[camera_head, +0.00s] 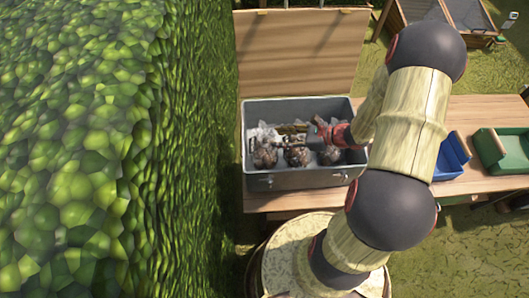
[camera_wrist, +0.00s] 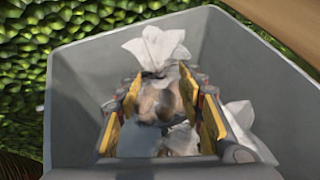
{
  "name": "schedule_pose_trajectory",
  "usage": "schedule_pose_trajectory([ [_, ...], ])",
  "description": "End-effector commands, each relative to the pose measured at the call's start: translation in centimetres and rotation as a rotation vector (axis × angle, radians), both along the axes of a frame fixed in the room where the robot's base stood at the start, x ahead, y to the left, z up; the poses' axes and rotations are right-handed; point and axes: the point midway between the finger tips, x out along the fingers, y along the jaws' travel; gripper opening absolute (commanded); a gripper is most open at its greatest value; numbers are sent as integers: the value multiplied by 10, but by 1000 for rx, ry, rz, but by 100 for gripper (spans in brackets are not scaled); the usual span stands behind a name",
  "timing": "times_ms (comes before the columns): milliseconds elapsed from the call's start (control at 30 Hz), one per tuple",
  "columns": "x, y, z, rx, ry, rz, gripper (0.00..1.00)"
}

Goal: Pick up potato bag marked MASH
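A grey metal box (camera_head: 285,181) with its lid raised holds several clear bags of brown potatoes. One bag (camera_head: 264,155) sits at the left of the near row and another (camera_head: 298,156) beside it. My gripper (camera_head: 303,127) reaches into the box from the right. In the wrist view, my gripper (camera_wrist: 162,108) has its yellow-padded fingers spread on either side of a potato bag (camera_wrist: 160,100) with a white, gathered top. I cannot tell whether the pads touch it. No MASH marking is readable on any bag.
The grey box wall (camera_wrist: 85,75) closely surrounds the fingers. Another white bag top (camera_wrist: 240,115) lies at the right. A blue crate (camera_head: 451,158) and a green crate (camera_head: 500,152) stand right of the box on the wooden table (camera_head: 480,112). A tall green hedge (camera_head: 80,150) fills the left.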

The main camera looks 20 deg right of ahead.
Motion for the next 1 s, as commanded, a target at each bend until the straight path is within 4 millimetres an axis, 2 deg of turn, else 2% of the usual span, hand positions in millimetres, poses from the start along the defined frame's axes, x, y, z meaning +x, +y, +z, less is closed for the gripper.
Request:
schedule_pose_trajectory([
  [300, 21, 26, -27, -1, 0, 6, 38],
  [500, 31, 38, -32, -1, 0, 4, 38],
  [733, 32, 38, -31, -1, 0, 3, 38],
  [1000, 32, 38, -31, -1, 0, 3, 23],
])
